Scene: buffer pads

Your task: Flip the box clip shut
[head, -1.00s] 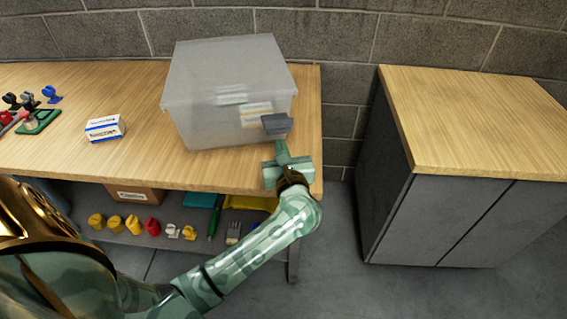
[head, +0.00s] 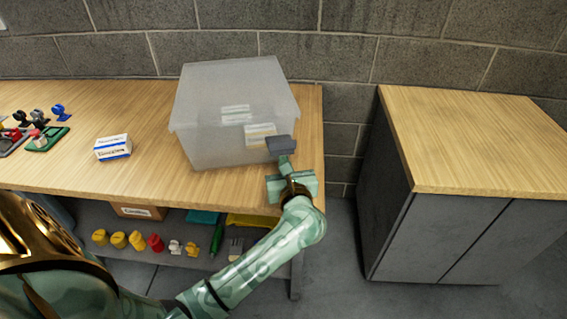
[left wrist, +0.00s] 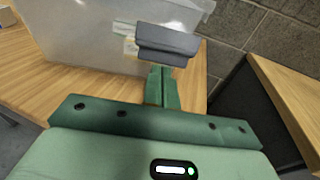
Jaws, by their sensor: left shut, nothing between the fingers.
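The translucent plastic box (head: 215,100) stands with its lid on near the right end of the wooden workbench. Its grey clip (head: 280,144) sticks out from the right part of its front side, and it also shows in the left wrist view (left wrist: 167,45). My left gripper (head: 285,162) is shut and empty, its green fingers just below and in front of the clip. In the left wrist view the shut fingertips (left wrist: 162,72) reach up to the clip's lower edge; whether they touch it I cannot tell. My right gripper is not in view.
A small blue-and-white carton (head: 113,147) lies on the workbench (head: 60,165) left of the box. Coloured parts (head: 45,138) sit at the far left. Several small items lie on the shelf below. A separate cabinet (head: 470,140) stands right, across a gap.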

